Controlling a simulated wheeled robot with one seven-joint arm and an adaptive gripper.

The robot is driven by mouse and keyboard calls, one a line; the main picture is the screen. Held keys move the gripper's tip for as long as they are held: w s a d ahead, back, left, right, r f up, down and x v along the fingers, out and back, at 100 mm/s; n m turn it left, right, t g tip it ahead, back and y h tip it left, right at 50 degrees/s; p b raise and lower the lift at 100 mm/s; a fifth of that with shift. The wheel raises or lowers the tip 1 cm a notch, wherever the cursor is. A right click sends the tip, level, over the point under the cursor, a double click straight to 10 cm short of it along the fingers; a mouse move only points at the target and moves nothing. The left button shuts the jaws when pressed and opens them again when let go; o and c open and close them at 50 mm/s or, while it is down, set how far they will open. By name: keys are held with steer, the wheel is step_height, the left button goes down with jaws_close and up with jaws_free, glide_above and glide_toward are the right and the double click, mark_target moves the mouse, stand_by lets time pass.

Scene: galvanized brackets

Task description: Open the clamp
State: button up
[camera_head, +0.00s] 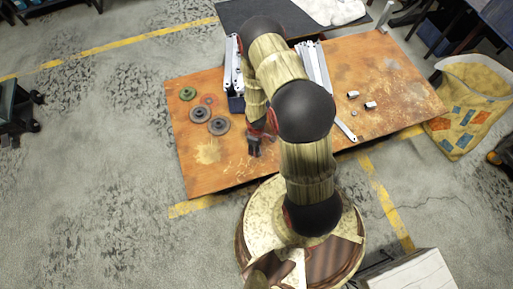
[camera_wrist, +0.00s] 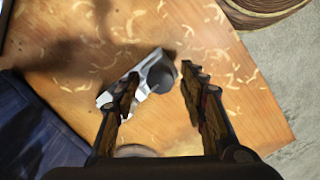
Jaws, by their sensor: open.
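A silver piece with a dark grey rounded end, which looks like the clamp (camera_wrist: 151,73), lies on the wooden table top in the wrist view. My gripper (camera_wrist: 160,92) is open over it. The left finger overlaps the silver part in the picture, and the right finger is to the right of the rounded end with a gap. I cannot tell whether the left finger touches it. In the head view my gripper (camera_head: 257,141) is low over the front of the table, and I cannot make out the clamp there.
The worn orange table (camera_head: 200,165) holds several dark grey discs (camera_head: 200,115) at left. Long metal bars (camera_head: 315,65) lie behind my arm, and small metal pieces (camera_head: 370,105) lie at right. A dark blue bin (camera_wrist: 40,125) is close to my gripper at left. The table's front is mostly clear.

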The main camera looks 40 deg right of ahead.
steer(key=m, duration=0.8)
steer(key=shift+m, duration=0.3)
steer(key=c, duration=0.3)
steer(key=c, duration=0.7)
steer(key=shift+c, duration=0.4)
